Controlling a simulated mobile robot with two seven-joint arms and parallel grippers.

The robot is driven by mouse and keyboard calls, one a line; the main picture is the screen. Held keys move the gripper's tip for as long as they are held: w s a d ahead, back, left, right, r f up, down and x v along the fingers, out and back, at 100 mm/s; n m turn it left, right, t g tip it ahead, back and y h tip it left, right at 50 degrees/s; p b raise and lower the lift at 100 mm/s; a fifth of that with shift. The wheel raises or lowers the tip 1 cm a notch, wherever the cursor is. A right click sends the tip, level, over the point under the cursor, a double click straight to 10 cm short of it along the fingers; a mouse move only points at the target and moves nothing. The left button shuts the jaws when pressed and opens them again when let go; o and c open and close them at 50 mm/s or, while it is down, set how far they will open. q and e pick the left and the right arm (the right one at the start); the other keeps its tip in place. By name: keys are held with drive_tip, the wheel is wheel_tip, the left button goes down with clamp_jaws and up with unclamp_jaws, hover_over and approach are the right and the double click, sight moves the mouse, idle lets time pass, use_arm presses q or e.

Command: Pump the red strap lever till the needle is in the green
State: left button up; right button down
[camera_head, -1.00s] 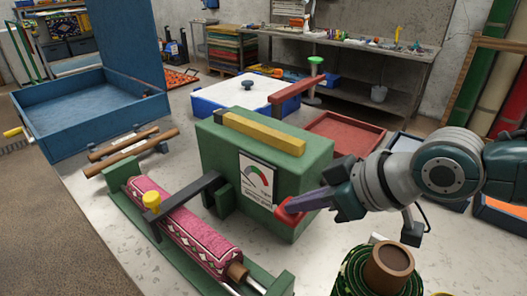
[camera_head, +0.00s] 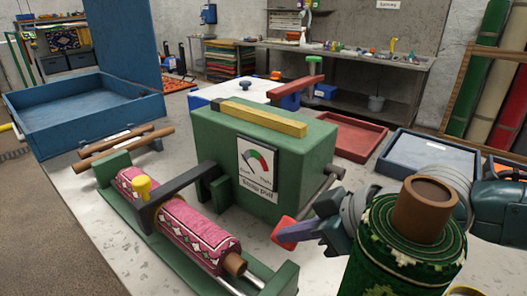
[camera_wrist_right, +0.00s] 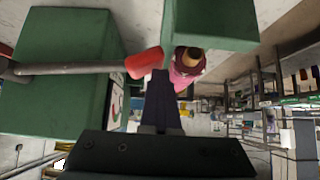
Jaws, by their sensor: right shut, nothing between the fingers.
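The lever's red grip (camera_head: 285,232) is low in front of the green box (camera_head: 290,140). In the right wrist view the red grip (camera_wrist_right: 143,63) ends a grey rod beside the box. My right gripper (camera_head: 312,228) is shut and empty, its purple fingers at the red grip; I cannot tell whether they touch. The fingers (camera_wrist_right: 160,95) also show in the wrist view. The gauge (camera_head: 256,166) on the box front has a green and a red band; its dark needle appears to point up and left, left of the green. My left gripper is out of view.
A pink rug roll (camera_head: 195,235) lies in the green cradle before the box. A green rug roll (camera_head: 405,250) stands close to my right arm. A blue tray (camera_head: 430,160), a red tray (camera_head: 345,138) and a blue-and-white box (camera_head: 225,92) stand behind.

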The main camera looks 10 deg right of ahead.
drive_tip(key=shift+s+d+f, duration=0.15)
drive_tip(key=shift+s+f, duration=0.2)
drive_tip(key=shift+f, duration=0.25)
drive_tip(key=r+p+v, duration=0.1)
drive_tip(key=p+v, duration=0.1)
drive_tip(key=v, duration=0.8)
drive_tip(key=shift+w, duration=0.3)
